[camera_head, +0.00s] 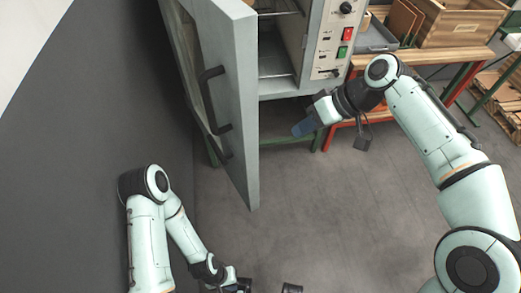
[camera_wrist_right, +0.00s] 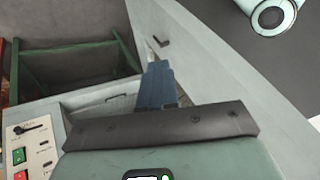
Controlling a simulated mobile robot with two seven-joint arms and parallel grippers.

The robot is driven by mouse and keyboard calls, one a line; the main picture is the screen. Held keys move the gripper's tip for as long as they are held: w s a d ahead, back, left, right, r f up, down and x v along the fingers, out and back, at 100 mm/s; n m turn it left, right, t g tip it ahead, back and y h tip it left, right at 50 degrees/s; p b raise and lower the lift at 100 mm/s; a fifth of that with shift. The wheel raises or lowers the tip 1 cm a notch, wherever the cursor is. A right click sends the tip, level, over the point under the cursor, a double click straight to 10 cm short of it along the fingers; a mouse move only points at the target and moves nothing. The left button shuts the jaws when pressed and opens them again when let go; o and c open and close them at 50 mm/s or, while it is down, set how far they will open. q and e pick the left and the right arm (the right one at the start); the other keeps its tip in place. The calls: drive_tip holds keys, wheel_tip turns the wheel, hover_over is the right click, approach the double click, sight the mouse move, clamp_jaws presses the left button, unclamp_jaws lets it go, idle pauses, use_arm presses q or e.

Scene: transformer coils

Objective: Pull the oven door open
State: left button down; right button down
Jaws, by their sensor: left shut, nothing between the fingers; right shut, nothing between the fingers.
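The grey oven (camera_head: 285,55) stands at the top centre with its door (camera_head: 238,90) swung wide open to the left. The dark door handle (camera_head: 208,100) is on the door's left face, and no gripper is on it. My right gripper (camera_head: 305,126) is shut and empty, right of the door and just below the oven's front opening. In the right wrist view its blue fingers (camera_wrist_right: 157,85) overlap the door panel (camera_wrist_right: 215,75); I cannot tell whether they touch it. My left gripper (camera_head: 240,287) is low at the bottom edge, shut, partly cut off and away from the door.
The oven's control panel (camera_head: 333,38) has red and green buttons. Right of the oven, a wooden bench (camera_head: 435,62) carries a grey tray (camera_head: 376,38) and a wooden crate (camera_head: 462,24). A pallet (camera_head: 500,98) lies at the far right. The floor below the oven is clear.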

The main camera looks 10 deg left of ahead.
sight(258, 151)
drive_tip(key=shift+n, duration=0.3)
drive_tip(key=shift+s+a+f+b, duration=0.3)
drive_tip(key=shift+s+a+f, duration=0.25)
drive_tip(key=shift+a+f, duration=0.7)
drive_tip(key=shift+s+a+f+b, duration=0.45)
drive_tip(key=shift+a+f, duration=0.3)
drive_tip(key=shift+a, duration=1.05)
drive_tip(key=shift+s+a+f+b, duration=0.2)
drive_tip(key=shift+s+a+f, duration=0.4)
drive_tip(key=shift+a+f, duration=0.65)
drive_tip(key=shift+a+r, duration=0.25)
drive_tip(key=shift+a, duration=0.05)
drive_tip(key=s+a+m, duration=0.1)
drive_tip(key=s+a, duration=0.6)
drive_tip(key=a, duration=0.2)
drive_tip(key=shift+s+a+t+b, duration=0.25)
drive_tip(key=shift+s+t+b, duration=0.1)
drive_tip(key=shift+s+t, duration=0.05)
